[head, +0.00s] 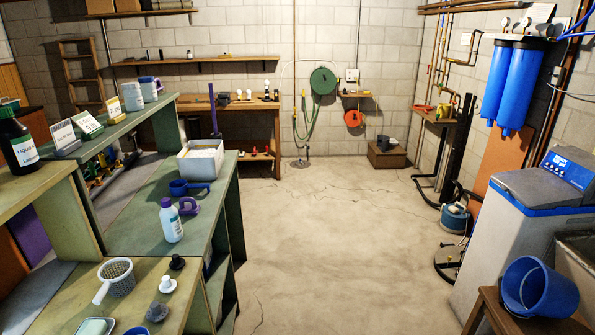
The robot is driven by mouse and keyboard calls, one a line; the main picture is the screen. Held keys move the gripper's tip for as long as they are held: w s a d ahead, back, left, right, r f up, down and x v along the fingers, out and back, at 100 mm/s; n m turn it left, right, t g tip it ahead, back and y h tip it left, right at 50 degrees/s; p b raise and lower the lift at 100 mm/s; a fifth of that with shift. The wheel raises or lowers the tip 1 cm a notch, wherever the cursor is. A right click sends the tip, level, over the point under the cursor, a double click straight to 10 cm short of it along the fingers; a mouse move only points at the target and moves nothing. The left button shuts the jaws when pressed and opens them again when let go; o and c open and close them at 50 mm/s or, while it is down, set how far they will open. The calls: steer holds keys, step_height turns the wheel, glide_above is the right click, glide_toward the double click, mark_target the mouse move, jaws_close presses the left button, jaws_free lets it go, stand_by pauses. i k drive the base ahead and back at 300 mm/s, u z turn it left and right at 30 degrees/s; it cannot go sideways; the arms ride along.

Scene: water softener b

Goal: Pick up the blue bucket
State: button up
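A blue bucket (540,288) is at the lower right of the head view. It looks tilted or on its side, with its open mouth facing left. It rests on a small brown wooden stool (487,318) at the bottom edge of the picture. A smaller blue container (455,218) stands on the floor farther back, beside a dark stand. My gripper is not in view.
A grey softener cabinet with a blue top (520,235) stands just behind the bucket. A grey bin (577,260) is to its right. Green shelving (150,225) with bottles and small items fills the left. The concrete floor (335,240) between is clear.

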mark_target(548, 293)
steer(key=z, duration=4.4)
steer(key=i, duration=0.1)
steer(key=u, duration=2.85)
steer(key=i, duration=0.6)
steer(key=z, duration=0.15)
steer(key=k, duration=0.6)
steer(key=u, duration=0.1)
